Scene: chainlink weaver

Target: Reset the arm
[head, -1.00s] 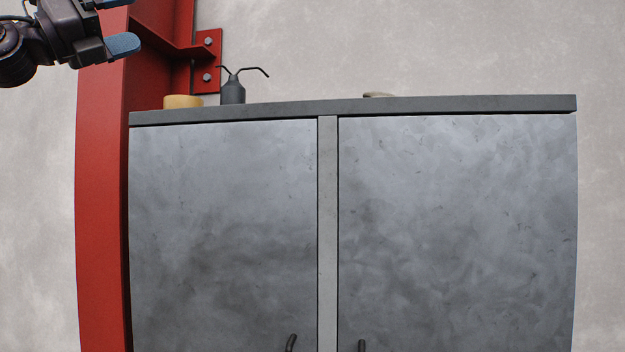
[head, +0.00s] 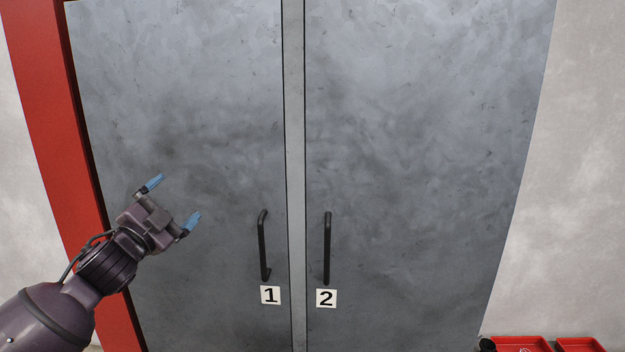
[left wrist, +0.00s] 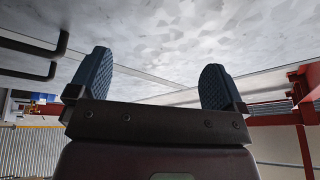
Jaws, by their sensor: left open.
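My left gripper (head: 173,205) is raised in front of the left cabinet door (head: 180,90) in the head view. Its blue fingertips are apart with nothing between them. It is left of the door's dark handle and not touching it. In the left wrist view the two blue finger pads (left wrist: 157,85) are spread, with the grey door surface beyond them. My right gripper does not show.
The grey cabinet has a left handle (head: 263,245) above label 1 (head: 270,295) and a right handle (head: 327,248) above label 2 (head: 326,298). A red beam (head: 45,110) stands at the left. Red bins (head: 520,343) sit at the lower right.

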